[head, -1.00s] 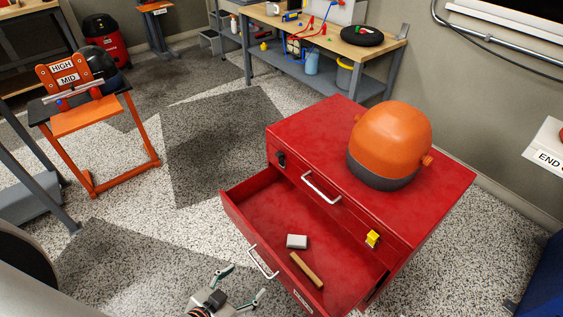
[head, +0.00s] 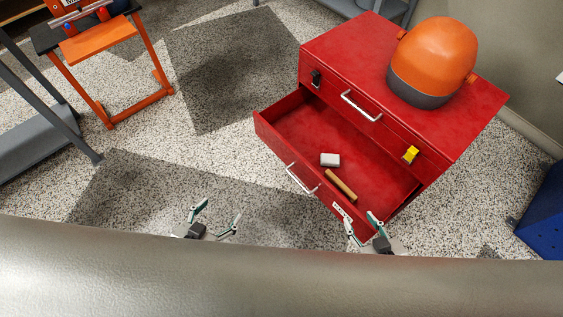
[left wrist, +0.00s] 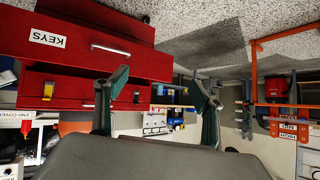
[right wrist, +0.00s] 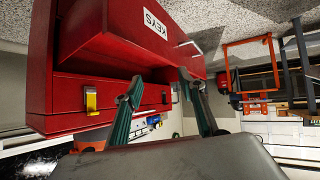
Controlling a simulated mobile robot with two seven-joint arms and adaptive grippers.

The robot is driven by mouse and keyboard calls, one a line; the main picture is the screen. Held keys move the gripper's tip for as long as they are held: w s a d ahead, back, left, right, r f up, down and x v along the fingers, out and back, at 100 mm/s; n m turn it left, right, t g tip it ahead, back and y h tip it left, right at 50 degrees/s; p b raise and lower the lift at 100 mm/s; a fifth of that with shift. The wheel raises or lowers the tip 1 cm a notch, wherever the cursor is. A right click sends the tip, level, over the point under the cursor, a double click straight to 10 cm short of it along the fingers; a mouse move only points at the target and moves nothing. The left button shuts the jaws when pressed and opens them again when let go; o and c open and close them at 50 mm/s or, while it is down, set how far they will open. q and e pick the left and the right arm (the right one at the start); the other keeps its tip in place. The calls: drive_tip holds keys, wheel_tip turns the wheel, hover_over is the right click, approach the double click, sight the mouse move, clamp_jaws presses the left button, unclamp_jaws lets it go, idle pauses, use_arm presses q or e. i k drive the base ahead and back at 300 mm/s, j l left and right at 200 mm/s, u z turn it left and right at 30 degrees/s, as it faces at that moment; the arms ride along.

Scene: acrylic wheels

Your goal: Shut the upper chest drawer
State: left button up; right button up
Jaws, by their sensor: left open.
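The red chest (head: 345,44) has one drawer (head: 298,128) pulled far out, below a closed front panel with latches. The drawer's front carries a silver handle (head: 302,179) and a KEYS label, readable in the left wrist view (left wrist: 48,39) and the right wrist view (right wrist: 156,24). My left gripper (head: 220,210) is open and empty, left of and in front of the drawer. My right gripper (head: 360,217) is open with fingers apart, close to the right end of the drawer front; I cannot tell whether it touches.
In the drawer lie a pale block (head: 330,160) and a wooden bar (head: 341,185). An orange and grey helmet-like object (head: 436,60) stands on the chest. An orange stand (head: 95,42) is at the left, a blue object (head: 541,215) at the right.

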sight(300, 127)
drive_tip(key=j, duration=3.5)
drive_tip(key=j+z, duration=0.2)
drive_tip(key=z, duration=1.05)
drive_tip(key=i+z, duration=0.3)
drive_tip(key=i, duration=0.2)
